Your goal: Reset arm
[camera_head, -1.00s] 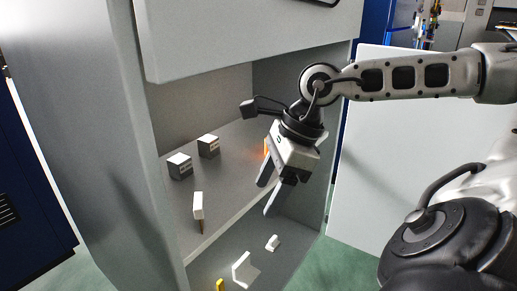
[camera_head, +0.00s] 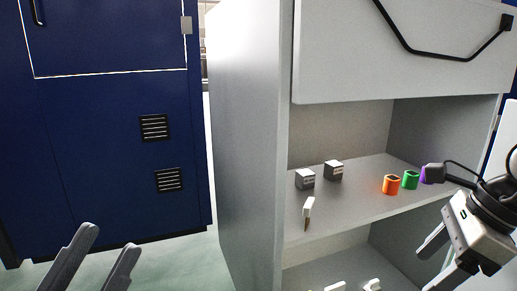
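My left gripper (camera_head: 111,238) shows at the bottom left as two grey fingers standing apart, open and empty, in front of the blue cabinet. Its palm and arm are below the picture. My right gripper (camera_head: 425,271) is at the right edge, in front of the grey rack (camera_head: 249,150). Its fingers are apart with nothing seen between them. The lower finger reaches the bottom edge, and most of the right arm is out of the picture.
White pieces (camera_head: 372,285) lie lower. A blue cabinet (camera_head: 100,120) stands left.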

